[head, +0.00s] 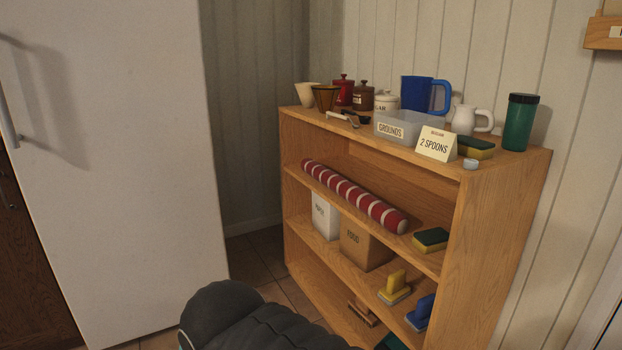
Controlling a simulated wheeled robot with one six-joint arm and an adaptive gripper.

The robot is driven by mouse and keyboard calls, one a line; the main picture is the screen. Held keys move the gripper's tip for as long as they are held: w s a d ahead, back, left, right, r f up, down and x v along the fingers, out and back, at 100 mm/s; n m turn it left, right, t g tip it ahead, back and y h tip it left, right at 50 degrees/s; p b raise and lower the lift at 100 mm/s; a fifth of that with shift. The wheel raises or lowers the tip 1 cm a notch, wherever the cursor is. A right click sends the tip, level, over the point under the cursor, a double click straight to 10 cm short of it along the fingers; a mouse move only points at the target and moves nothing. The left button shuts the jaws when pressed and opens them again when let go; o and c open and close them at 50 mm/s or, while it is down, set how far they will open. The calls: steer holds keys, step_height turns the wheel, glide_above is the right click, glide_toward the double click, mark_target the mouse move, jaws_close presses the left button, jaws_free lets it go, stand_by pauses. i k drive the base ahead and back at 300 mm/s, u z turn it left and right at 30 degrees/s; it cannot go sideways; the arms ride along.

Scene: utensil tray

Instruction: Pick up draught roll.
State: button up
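The draught roll (354,196) is a long red cylinder with white bands. It lies on the shelf just below the top of the wooden shelf unit (463,233), running from the left end toward the front right. Its near end rests close to the shelf's front edge. A dark, rounded part of my own arm shows at the bottom of the head view, in front of the unit and apart from the roll. My gripper's fingers are not visible.
A green-and-yellow sponge (430,239) lies right of the roll. Below stand a white box (325,217) and a brown box (364,247). The unit's top is crowded with containers, a blue jug (417,93) and a card (436,144). A white fridge (110,160) stands left.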

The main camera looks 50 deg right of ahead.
mark_target(395, 223)
steer(key=i, duration=1.95)
steer(key=z, duration=3.5)
